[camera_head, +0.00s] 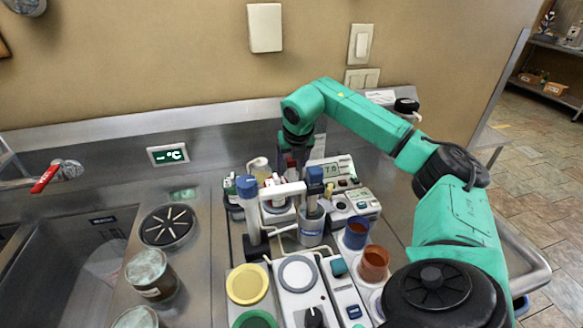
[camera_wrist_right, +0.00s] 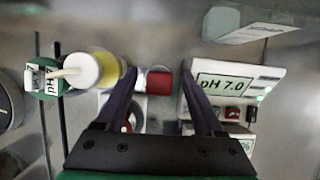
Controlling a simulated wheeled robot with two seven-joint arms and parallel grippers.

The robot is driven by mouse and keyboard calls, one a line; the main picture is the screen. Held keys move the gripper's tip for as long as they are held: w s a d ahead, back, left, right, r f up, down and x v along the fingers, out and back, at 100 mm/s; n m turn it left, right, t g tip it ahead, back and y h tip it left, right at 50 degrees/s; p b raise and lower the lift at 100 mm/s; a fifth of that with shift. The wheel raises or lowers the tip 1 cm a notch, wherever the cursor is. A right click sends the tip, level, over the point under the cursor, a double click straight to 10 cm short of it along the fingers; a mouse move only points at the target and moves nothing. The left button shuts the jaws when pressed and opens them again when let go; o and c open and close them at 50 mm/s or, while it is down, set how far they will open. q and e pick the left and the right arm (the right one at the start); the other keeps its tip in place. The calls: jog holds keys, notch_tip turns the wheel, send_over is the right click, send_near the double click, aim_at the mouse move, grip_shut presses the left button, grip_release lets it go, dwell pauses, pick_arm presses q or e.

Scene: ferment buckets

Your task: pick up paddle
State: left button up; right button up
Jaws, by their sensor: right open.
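I cannot pick out a paddle with certainty. A grey cup (camera_head: 312,228) in the middle of the bench has a blue-topped upright piece (camera_head: 315,178) standing at it. A white bar runs from there towards a second blue-topped post (camera_head: 247,188). My right gripper (camera_head: 296,158) reaches down behind these, partly hidden. In the wrist view my right gripper (camera_wrist_right: 163,85) has its two dark fingers apart. A small red block (camera_wrist_right: 158,83) shows between them in the picture; I cannot tell its distance. My left gripper is not in view.
A pH 7.0 meter (camera_wrist_right: 232,88) stands right of the fingers. A yellow-and-white bottle (camera_wrist_right: 92,70) stands left. Blue (camera_head: 356,234) and rust-coloured (camera_head: 374,262) cups stand in front. A sink (camera_head: 65,255) lies left; the wall is close behind.

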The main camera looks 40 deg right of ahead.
jog(key=shift+w+f, duration=0.1)
jog(key=shift+f, duration=0.05)
grip_shut()
